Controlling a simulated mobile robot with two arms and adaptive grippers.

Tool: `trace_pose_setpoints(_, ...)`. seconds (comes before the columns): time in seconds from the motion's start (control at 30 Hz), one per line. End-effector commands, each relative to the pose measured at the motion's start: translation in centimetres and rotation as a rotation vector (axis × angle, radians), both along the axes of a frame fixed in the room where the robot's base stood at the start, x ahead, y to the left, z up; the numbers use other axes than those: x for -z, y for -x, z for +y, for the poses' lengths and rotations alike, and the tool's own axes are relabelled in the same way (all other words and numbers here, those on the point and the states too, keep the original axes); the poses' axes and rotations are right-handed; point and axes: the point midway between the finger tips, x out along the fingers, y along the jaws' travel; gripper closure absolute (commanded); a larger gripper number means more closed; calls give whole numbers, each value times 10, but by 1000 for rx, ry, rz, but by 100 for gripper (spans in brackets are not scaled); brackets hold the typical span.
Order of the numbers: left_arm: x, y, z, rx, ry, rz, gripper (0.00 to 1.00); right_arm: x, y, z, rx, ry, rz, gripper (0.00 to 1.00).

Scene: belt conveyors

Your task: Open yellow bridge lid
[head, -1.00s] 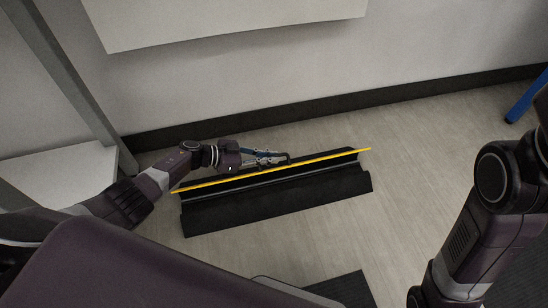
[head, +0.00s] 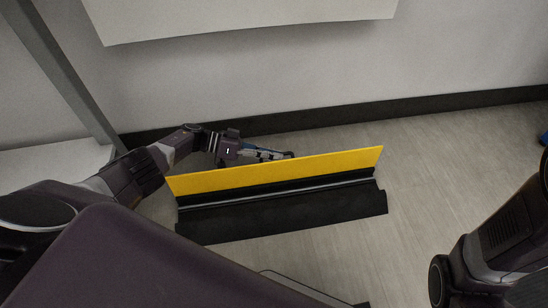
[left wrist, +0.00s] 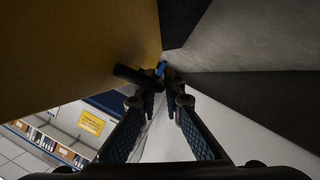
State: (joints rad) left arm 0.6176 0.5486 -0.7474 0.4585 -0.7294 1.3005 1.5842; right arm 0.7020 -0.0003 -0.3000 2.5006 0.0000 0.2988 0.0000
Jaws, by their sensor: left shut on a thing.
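The yellow bridge lid (head: 280,170) stands raised along the far side of its black base, its broad yellow face turned to me. The black base (head: 285,210) lies on the floor, with a pale line along its channel. My left gripper (head: 287,155) is behind the lid, near its top edge, and the lid partly hides it. In the left wrist view the lid (left wrist: 70,50) fills the upper left, and the left fingers (left wrist: 158,80) come together beside it, shut on it; the exact contact is dark. My right arm shows at the right, its gripper out of view.
A wall with a dark skirting (head: 330,116) runs behind the bridge. A metal post (head: 65,75) and a pale low surface stand at the left. The floor (head: 450,150) right of the bridge is clear. A blue thing shows at the right edge.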

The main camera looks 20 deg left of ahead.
Motion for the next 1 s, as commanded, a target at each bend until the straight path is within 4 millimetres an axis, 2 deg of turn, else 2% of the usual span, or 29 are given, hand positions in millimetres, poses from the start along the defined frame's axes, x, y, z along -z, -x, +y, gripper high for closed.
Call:
trace_pose_setpoints(0.5,5,1,1,1,-9,4,100,3,0,0,0,1,0,60)
trace_pose_setpoints(0.53,5,1,1,1,-9,4,90,3,0,0,0,1,0,60)
trace_pose_setpoints(0.67,5,1,1,1,-9,4,75,3,0,0,0,1,0,60)
trace_pose_setpoints(1.0,2,1,3,0,-6,1,74,3,-2,0,0,0,4,60)
